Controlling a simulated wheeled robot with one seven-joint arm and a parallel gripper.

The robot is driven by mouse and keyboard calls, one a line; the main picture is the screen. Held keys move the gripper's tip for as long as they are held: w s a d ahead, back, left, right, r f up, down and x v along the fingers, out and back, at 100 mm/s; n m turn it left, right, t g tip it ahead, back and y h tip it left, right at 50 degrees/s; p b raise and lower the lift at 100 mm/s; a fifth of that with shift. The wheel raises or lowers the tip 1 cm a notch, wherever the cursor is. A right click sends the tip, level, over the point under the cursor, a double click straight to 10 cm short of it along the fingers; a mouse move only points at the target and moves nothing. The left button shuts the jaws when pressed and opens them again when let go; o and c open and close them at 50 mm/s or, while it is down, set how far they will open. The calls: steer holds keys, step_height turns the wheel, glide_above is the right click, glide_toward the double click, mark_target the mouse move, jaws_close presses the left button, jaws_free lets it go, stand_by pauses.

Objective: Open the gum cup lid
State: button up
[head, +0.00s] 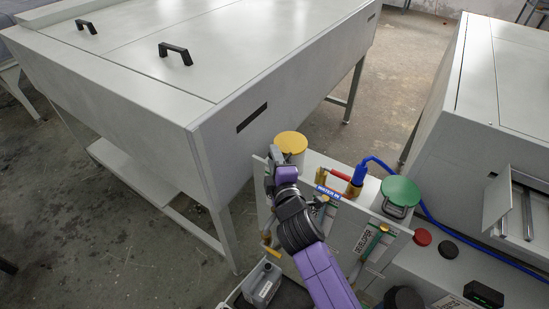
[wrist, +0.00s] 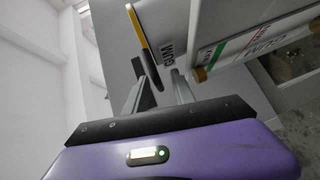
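The gum cup's round yellow lid (head: 291,142) lies closed on its pale cup (head: 297,158) at the left end of the panel unit in the head view. In the wrist view the lid shows edge-on as a yellow band (wrist: 137,30), with a dark strip running down from it. The cup wall beside it carries the letters GUM (wrist: 168,50). My gripper (wrist: 160,86) has its two fingers apart, with the lower end of the dark strip showing between them. In the head view my gripper (head: 270,172) is close to the lid's near left side. Contact cannot be told.
A green-lidded cup (head: 400,191), a blue hose (head: 372,163) and a red-handled valve (head: 334,174) stand to the right on the unit. A large grey machine (head: 235,105) stands close on the left. A grey jug (head: 263,284) sits below my arm.

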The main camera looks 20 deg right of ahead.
steer(key=shift+c, duration=0.2)
jaws_close()
steer(key=shift+s+f, duration=0.1)
steer(key=shift+f, duration=0.2)
stand_by(0.9)
